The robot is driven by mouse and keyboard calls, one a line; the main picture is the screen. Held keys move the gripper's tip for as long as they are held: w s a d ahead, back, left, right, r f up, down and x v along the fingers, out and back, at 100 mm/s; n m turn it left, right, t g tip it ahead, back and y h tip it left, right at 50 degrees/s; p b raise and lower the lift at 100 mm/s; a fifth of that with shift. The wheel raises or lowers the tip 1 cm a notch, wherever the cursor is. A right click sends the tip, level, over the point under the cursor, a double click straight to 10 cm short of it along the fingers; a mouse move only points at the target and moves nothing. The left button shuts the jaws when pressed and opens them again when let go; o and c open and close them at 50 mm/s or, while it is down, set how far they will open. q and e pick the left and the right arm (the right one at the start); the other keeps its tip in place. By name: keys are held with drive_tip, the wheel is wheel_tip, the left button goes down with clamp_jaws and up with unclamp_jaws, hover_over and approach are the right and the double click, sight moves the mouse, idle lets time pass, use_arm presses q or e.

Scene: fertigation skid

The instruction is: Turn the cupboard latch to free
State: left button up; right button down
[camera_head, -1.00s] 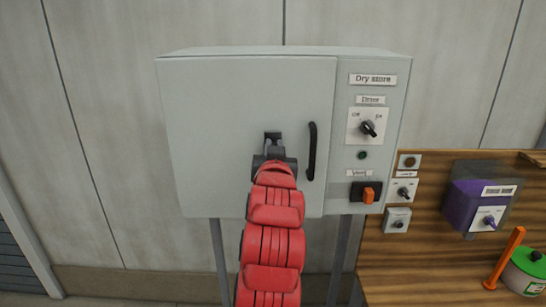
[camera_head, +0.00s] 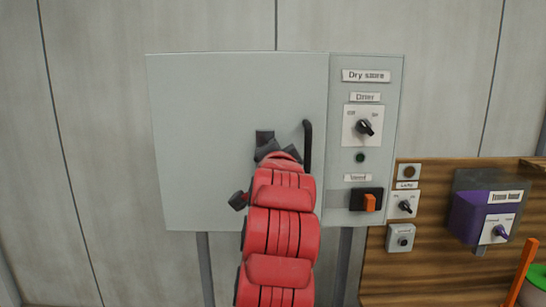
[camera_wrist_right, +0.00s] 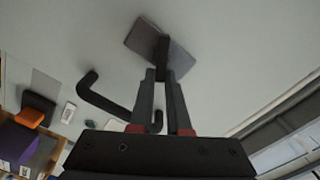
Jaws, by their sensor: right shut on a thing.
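The cupboard latch is a small dark plate (camera_head: 264,137) with a lever, on the grey cupboard door left of the black bar handle (camera_head: 307,148). In the right wrist view, the latch plate (camera_wrist_right: 143,38) and its lever (camera_wrist_right: 162,55) show clearly, the lever at a slant to the plate's long side. My right gripper (camera_wrist_right: 163,78) is shut on the lever, one finger on each side. In the head view my red right arm comes up from below and hides part of the latch and lever. My left gripper is not in view.
The bar handle is close beside my right gripper. Right of the door are a rotary switch (camera_head: 364,127), a dark green button (camera_head: 360,157) and an orange rocker (camera_head: 369,202). A wooden board (camera_head: 430,265) carries small switches and a purple box (camera_head: 468,217).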

drive_tip(key=shift+d+f+m+b, duration=0.1)
drive_tip(key=shift+f+m, duration=0.15)
drive_tip(key=shift+m, duration=0.8)
drive_tip(key=shift+d+f+m+b, duration=0.1)
drive_tip(key=shift+f+m, duration=0.1)
drive_tip(key=shift+m, duration=0.9)
drive_tip(key=shift+f+m+b, duration=0.1)
drive_tip(key=shift+f+m, duration=0.15)
drive_tip(key=shift+m, duration=0.8)
drive_tip(key=c, duration=0.9)
unclamp_jaws()
drive_tip(key=shift+s+b, duration=2.65)
drive_tip(key=shift+s, duration=6.05)
